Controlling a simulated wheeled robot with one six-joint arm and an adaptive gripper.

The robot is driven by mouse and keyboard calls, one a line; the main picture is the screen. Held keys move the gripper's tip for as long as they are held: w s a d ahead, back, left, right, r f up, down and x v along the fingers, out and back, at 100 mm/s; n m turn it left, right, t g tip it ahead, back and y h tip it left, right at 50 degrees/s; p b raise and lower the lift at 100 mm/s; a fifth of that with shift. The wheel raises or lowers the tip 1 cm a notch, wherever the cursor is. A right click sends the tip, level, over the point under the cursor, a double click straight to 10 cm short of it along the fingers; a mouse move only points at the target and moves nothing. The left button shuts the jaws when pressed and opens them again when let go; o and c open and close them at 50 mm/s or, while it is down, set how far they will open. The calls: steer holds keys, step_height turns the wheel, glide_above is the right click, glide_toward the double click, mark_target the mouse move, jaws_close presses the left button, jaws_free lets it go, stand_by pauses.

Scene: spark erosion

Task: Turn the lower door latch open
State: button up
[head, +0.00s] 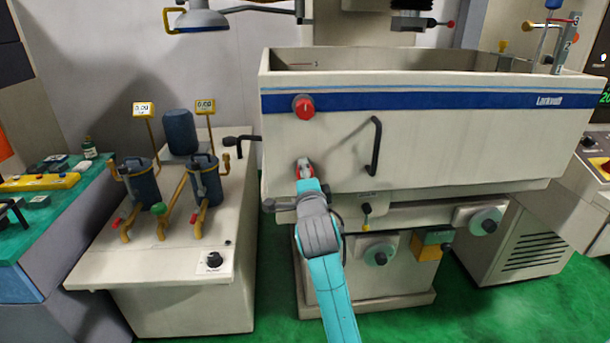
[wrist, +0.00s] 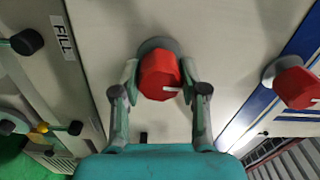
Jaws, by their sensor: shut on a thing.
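The lower door latch (wrist: 160,76) is a red faceted knob on a grey round base on the pale tank front. Its white mark points right in the wrist view. My gripper (wrist: 160,72) has one finger on each side of the red knob and is shut on it.
A black door handle (head: 375,147) stands out to the right of my gripper. A black-handled lever (head: 240,141) juts out at the tank's left. A bench (head: 150,268) with filter canisters is farther left. A "FILL" label (wrist: 62,36) shows in the wrist view.

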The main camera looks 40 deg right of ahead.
steer(key=o, duration=1.1)
steer(key=shift+o, duration=0.2)
steer(key=v, duration=1.2)
